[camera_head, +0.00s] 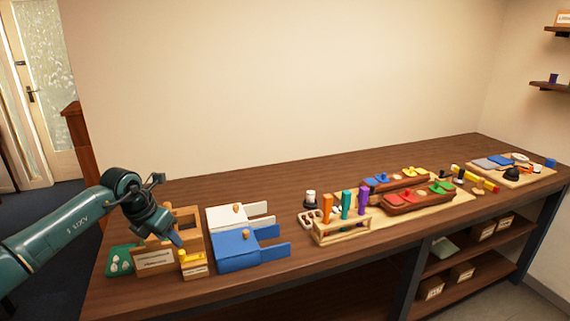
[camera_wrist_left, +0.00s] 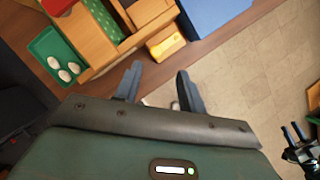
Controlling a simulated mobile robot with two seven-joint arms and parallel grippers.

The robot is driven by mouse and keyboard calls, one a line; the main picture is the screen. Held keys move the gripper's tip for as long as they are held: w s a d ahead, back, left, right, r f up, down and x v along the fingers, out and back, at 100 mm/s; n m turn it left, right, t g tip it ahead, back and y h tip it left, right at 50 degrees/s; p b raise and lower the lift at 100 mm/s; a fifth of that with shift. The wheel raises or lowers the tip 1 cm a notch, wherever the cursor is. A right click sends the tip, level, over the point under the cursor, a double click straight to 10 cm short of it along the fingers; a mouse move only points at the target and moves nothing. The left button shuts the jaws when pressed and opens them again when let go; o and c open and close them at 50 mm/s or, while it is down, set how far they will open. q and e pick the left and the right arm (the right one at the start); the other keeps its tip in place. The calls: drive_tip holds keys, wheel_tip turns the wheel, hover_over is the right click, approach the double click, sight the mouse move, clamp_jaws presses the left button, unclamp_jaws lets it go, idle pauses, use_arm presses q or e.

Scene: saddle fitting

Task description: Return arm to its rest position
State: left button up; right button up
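My left arm comes in from the left in the head view. Its gripper (camera_head: 176,241) hangs low over the left end of the table, close to the wooden box (camera_head: 155,262) and the small yellow block (camera_head: 191,258). In the left wrist view the two fingers of the left gripper (camera_wrist_left: 158,80) stand apart with nothing held between them.
The table (camera_head: 285,190) holds a green tray (camera_head: 121,262) with white egg-like pieces, blue (camera_head: 237,250) and white (camera_head: 226,219) boxes, and a rack of coloured cylinders (camera_head: 342,228). Red-brown trays (camera_head: 418,200) stand farther right. The space above the table is clear.

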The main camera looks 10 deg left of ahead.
use_arm(q)
drive_tip(key=s+d+f+n+t+h, duration=0.2)
drive_tip(key=s+d+n+h, duration=0.15)
drive_tip(key=d, duration=0.65)
drive_tip(key=s+d+f+n+t+h, duration=0.15)
drive_tip(key=d+h, duration=0.35)
drive_tip(key=d, duration=0.5)
drive_tip(key=s+d+f+n+t+h, duration=0.1)
drive_tip(key=s+d+f+n+h, duration=0.25)
drive_tip(key=d, duration=0.65)
drive_tip(key=s+a+f+n+y, duration=0.3)
drive_tip(key=s+f+n+y, duration=0.2)
drive_tip(key=n, duration=0.9)
drive_tip(key=s+a+f+n+y, duration=0.3)
drive_tip(key=s+f+n+y, duration=0.2)
drive_tip(key=s+f+n, duration=0.5)
drive_tip(key=s+n+t, duration=0.1)
drive_tip(key=s+n, duration=0.2)
drive_tip(key=s, duration=0.1)
drive_tip(key=shift+s+f+n, duration=0.35)
drive_tip(key=shift+s+f, duration=0.05)
use_arm(e)
drive_tip(key=f, duration=0.1)
drive_tip(key=d+f, duration=0.1)
drive_tip(key=f, duration=0.1)
drive_tip(key=shift+s+d+f+g+h, duration=0.15)
drive_tip(key=shift+s+f+g+h, duration=0.15)
drive_tip(key=shift+s+g, duration=0.1)
